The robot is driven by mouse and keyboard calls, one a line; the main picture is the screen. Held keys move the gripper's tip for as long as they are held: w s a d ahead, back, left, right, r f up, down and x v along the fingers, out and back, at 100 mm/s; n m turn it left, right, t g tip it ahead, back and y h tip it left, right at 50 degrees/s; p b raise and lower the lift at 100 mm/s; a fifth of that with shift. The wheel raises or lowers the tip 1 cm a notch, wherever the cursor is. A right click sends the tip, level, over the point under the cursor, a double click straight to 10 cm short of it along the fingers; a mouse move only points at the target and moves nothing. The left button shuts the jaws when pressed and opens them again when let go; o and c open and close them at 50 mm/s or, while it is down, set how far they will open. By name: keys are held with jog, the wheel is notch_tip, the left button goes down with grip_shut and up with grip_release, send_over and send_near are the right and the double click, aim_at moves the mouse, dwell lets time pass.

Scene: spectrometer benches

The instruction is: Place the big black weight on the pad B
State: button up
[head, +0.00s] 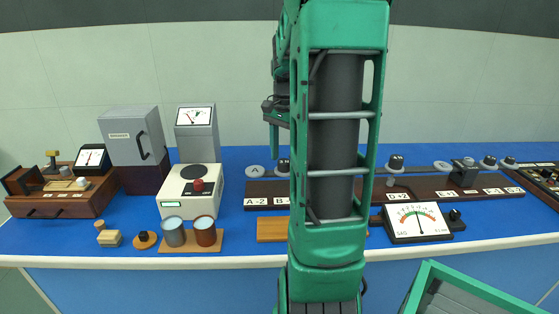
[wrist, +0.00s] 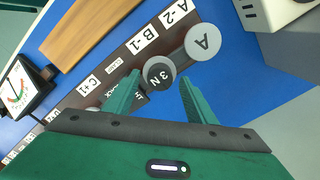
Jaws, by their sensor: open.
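A black round weight marked 3 N (wrist: 158,72) stands on a grey round pad in the wrist view, beside the grey pad A (wrist: 203,42). It also shows in the head view (head: 283,165), left of my arm. The letter of the pad under it is hidden; the label nearest it reads B-1 (wrist: 144,40). My gripper (wrist: 161,80) is open, its green fingers either side of the weight's near part, apart from it as far as I can see. In the head view my arm hides the gripper. Another black weight (head: 396,162) stands near the D+2 label.
The dark labelled beam (head: 430,185) runs along the blue bench. A dial meter (head: 417,221) and a wooden board (head: 271,229) lie in front. A white balance (head: 188,190) and two cups stand left. A green-rimmed bin (head: 470,287) is at the lower right.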

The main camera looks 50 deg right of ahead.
aim_at(284, 161)
notch_tip(284, 161, up, 10)
jog(key=s+a+f+n, duration=0.6)
jog(key=s+a, duration=0.1)
jog(key=a, duration=0.3)
jog(key=s+a+f+n, duration=0.6)
jog(key=s+a, duration=0.1)
jog(key=a, duration=0.3)
jog(key=shift+s+f, duration=0.15)
jog(key=shift+s, duration=0.2)
jog(key=shift+d, duration=0.1)
